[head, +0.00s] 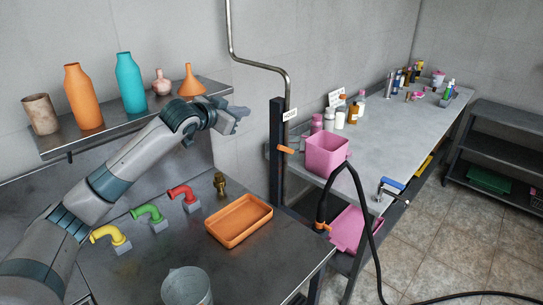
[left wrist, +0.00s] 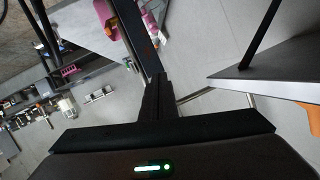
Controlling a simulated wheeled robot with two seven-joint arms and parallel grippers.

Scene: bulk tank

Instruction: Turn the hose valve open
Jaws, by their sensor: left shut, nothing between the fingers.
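The hose valve's orange lever (head: 285,149) sticks out sideways from a dark upright post (head: 276,160) by the wall. A small white label (head: 290,115) is beside the post's upper part. My left gripper (head: 238,116) is shut and empty, up and left of the lever and apart from it. In the left wrist view its dark fingers (left wrist: 158,95) point toward the dark post (left wrist: 130,35); I cannot make out the lever there. A black hose (head: 361,200) arches over the side table and runs down to the floor. My right gripper is not in view.
A wall shelf (head: 150,118) with bottles and an orange funnel (head: 192,82) is under and behind my left arm. Coloured pipe elbows and an orange tray (head: 240,219) are on the near bench. A pink bin (head: 326,154) stands right of the post.

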